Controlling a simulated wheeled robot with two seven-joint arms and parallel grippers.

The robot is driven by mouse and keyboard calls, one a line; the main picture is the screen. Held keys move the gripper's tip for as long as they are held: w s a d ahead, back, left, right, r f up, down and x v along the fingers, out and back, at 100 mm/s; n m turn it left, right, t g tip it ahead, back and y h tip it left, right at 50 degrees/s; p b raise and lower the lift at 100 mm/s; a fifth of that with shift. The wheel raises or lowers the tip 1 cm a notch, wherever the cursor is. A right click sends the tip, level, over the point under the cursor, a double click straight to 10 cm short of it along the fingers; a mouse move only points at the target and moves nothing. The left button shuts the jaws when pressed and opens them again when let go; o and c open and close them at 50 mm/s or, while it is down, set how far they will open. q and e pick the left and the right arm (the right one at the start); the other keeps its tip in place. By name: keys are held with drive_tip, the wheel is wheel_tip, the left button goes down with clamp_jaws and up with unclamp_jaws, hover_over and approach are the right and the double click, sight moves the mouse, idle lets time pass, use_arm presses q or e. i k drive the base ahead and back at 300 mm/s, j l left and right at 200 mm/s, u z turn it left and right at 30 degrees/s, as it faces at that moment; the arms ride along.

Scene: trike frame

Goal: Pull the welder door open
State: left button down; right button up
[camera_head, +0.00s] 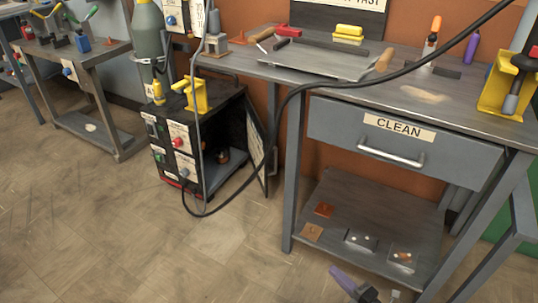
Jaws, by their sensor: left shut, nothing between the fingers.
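The welder (173,143) is a dark box with red, green and white controls on its front, standing on the floor left of the grey workbench. Its right side is open, showing a dark inside with a small copper-coloured item (222,156) on a grey floor plate. The welder door (256,140) looks like a thin panel standing out at the far right of that opening, partly behind a black cable. My right gripper is not visible.
The workbench (288,225) has a drawer labelled CLEAN (400,140) and a lower shelf with small plates. A black cable (278,115) loops from the welder over the bench. A gas cylinder (148,40) stands behind the welder. The floor in front of the welder is clear.

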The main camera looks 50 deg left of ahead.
sight(257, 136)
drive_tip(key=i+j, duration=0.1)
drive_tip(key=j, duration=0.3)
drive_tip(key=i+j, duration=0.15)
drive_tip(key=j, duration=0.2)
drive_tip(key=i+j, duration=0.1)
drive_tip(key=j, duration=0.3)
drive_tip(key=i+j, duration=0.1)
drive_tip(key=j, duration=0.25)
drive_tip(key=i+j, duration=0.15)
drive_tip(key=j, duration=0.25)
